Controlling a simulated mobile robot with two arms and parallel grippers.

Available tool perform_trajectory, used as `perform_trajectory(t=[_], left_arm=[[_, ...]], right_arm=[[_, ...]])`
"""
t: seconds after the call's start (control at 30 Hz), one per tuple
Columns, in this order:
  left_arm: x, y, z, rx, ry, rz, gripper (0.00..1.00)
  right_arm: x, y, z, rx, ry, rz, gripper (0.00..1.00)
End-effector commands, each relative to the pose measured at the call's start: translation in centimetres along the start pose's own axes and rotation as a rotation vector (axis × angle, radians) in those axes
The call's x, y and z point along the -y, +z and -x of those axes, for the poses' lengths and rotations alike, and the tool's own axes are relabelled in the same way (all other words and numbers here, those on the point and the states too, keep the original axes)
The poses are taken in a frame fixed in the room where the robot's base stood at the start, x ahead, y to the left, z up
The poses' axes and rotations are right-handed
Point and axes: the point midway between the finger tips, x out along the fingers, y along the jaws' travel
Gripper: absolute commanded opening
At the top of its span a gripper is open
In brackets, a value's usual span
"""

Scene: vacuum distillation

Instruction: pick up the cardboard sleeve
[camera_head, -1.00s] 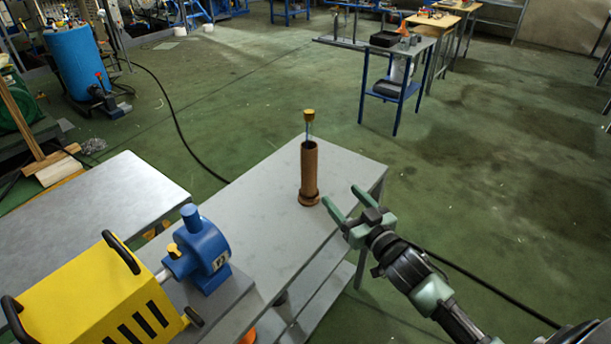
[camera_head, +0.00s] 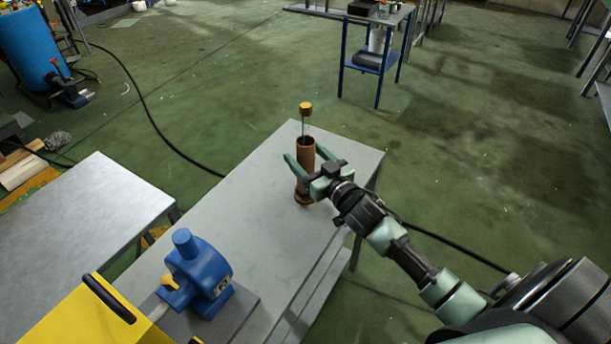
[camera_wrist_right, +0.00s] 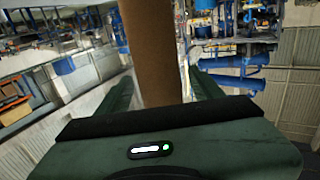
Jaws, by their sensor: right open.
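The cardboard sleeve (camera_head: 306,157) is a brown upright tube on the grey table, with a dark ring at its foot. A thin rod with a yellow-brown cap (camera_head: 305,108) sticks up from its open top. My right gripper (camera_head: 304,161) is open, its green fingers reaching on either side of the sleeve. In the right wrist view the sleeve (camera_wrist_right: 153,50) stands upright between the two open fingers (camera_wrist_right: 155,90). Whether either finger touches it I cannot tell. My left gripper is not in view.
The grey table (camera_head: 240,215) has clear room around the sleeve. A blue pump-like device (camera_head: 198,275) and a yellow case (camera_head: 85,318) stand at the near left. Another grey table (camera_head: 85,220) is at the left. A dark hose (camera_head: 150,115) lies on the green floor.

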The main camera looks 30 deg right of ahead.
Motion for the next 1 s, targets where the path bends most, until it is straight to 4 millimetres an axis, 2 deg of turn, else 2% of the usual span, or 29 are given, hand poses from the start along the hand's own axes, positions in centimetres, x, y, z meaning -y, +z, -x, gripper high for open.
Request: perform_trajectory(t=[0.1, 0.2, 0.43, 0.47, 0.6, 0.7, 1.0], left_arm=[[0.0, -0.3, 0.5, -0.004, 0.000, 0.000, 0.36], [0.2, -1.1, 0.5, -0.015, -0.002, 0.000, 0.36], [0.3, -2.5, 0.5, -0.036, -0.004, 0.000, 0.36], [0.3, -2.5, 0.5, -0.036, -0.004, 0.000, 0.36], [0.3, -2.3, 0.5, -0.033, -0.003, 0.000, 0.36], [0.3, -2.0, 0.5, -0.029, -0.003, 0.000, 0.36], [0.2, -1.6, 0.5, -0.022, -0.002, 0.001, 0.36]], right_arm=[[0.1, -0.1, -1.8, -0.001, 0.000, 0.000, 0.67], [0.1, 0.0, -2.5, 0.000, 0.000, 0.001, 0.67], [0.1, 0.1, -2.7, 0.000, -0.001, 0.001, 0.67], [0.1, 0.1, -2.7, 0.000, -0.001, 0.001, 0.64], [0.1, 0.1, -2.7, 0.000, 0.000, 0.000, 0.25], [0.1, 0.1, -2.7, 0.000, 0.000, 0.000, 0.00], [0.1, -0.1, -2.7, -0.002, -0.001, 0.001, 0.00]])
